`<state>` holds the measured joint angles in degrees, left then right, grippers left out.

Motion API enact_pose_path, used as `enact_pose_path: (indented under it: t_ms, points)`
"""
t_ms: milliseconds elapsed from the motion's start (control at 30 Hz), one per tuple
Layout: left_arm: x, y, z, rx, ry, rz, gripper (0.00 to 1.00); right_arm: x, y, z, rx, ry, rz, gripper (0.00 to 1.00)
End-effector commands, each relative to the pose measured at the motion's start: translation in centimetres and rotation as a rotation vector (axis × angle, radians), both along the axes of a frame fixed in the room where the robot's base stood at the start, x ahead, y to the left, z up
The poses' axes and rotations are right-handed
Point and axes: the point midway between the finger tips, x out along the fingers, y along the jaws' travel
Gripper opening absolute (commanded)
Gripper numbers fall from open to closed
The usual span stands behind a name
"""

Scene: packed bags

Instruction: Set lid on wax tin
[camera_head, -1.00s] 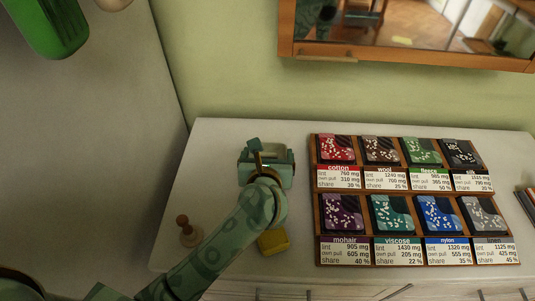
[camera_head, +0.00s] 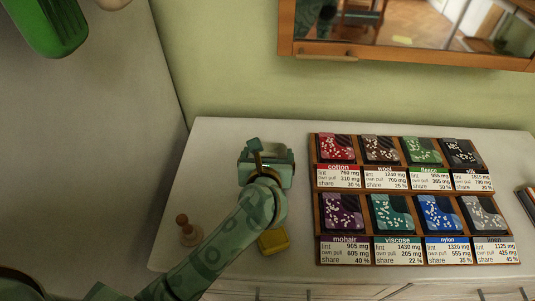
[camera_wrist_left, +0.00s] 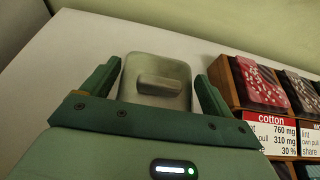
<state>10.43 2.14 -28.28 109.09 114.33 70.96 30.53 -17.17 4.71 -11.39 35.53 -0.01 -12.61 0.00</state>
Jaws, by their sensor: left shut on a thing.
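My left gripper (camera_head: 268,155) is over the back left of the white counter, seen from behind its arm. In the left wrist view, a grey rectangular lid (camera_wrist_left: 160,68) with rounded corners and a raised bar handle sits between the two green fingers of the left gripper (camera_wrist_left: 157,80). The gripper is shut on the lid. The wax tin cannot be told apart from it; the gripper and lid hide whatever is below. My right gripper is not in view.
A yellow block (camera_head: 272,241) lies on the counter (camera_head: 215,140) close beside my left arm. A brown knobbed stamp-like thing (camera_head: 187,230) stands to the left of the arm. A wooden rack (camera_head: 315,200) of labelled fabric samples fills the right. A wood-framed mirror (camera_head: 410,62) hangs above.

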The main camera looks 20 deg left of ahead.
Motion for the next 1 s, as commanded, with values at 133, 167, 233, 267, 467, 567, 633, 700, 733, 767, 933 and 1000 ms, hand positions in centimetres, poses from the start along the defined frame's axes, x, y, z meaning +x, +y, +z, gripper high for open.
enact_pose_path:
  t_ms: [133,167,233,267,467,567,633,700,733,767,933,1000]
  points:
    - [0.0,0.0,-0.4,0.000,0.000,0.000,0.65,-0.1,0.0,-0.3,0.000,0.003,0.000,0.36]
    - [0.0,0.0,-0.5,0.000,0.000,0.000,0.65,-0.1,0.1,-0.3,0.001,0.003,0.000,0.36]
    - [0.0,0.0,-0.6,0.000,0.000,0.000,0.65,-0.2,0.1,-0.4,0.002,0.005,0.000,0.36]
    - [0.0,0.0,-0.7,0.000,0.000,0.000,0.65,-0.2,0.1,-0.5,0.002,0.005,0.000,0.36]
    - [0.0,0.0,-1.1,0.000,0.000,0.000,0.65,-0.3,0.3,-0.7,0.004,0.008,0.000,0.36]
    - [0.0,0.0,-1.3,0.000,0.000,0.000,0.65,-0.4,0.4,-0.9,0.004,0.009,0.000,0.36]
    - [0.0,0.0,-1.4,0.000,0.000,0.000,0.65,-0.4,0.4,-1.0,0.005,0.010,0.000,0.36]
    - [0.0,0.0,-1.5,0.000,0.000,0.000,0.65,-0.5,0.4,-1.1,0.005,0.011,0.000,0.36]
    - [0.0,0.0,-1.6,0.000,0.000,0.000,0.65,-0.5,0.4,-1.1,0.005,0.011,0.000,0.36]
    - [0.0,0.0,-1.7,0.000,0.000,0.000,0.65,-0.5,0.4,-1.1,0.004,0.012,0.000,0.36]
    - [0.0,0.0,-2.0,0.000,0.000,0.000,0.65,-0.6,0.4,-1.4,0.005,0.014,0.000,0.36]
    - [0.0,0.0,-2.0,0.000,0.000,0.000,0.92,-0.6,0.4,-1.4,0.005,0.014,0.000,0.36]
